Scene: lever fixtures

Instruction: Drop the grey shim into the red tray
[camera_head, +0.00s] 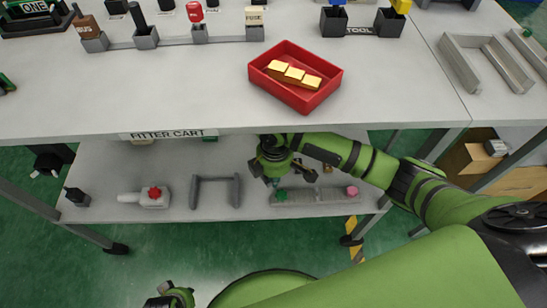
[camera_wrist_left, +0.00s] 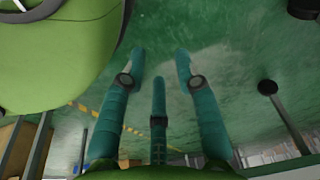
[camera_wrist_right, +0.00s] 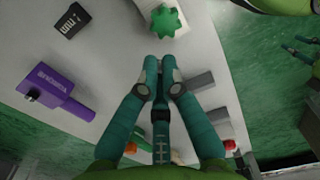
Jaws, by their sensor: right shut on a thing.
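The red tray (camera_head: 322,98) sits on the upper tabletop, with gold bars (camera_head: 293,75) lying in it. My right gripper (camera_head: 272,180) points down below the table's front edge, over the lower shelf. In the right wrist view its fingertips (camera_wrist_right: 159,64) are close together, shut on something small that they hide. I cannot tell whether it is the grey shim, and I cannot make out the shim elsewhere. My left gripper (camera_wrist_left: 160,62) is open and empty over the green floor. It shows only partly at the bottom of the head view (camera_head: 172,296).
The lower shelf (camera_head: 110,205) holds a white block with a red knob (camera_head: 154,192), a grey bracket (camera_head: 216,190) and a grey fixture (camera_head: 318,195) with coloured knobs. A purple part (camera_wrist_right: 55,90) shows in the right wrist view.

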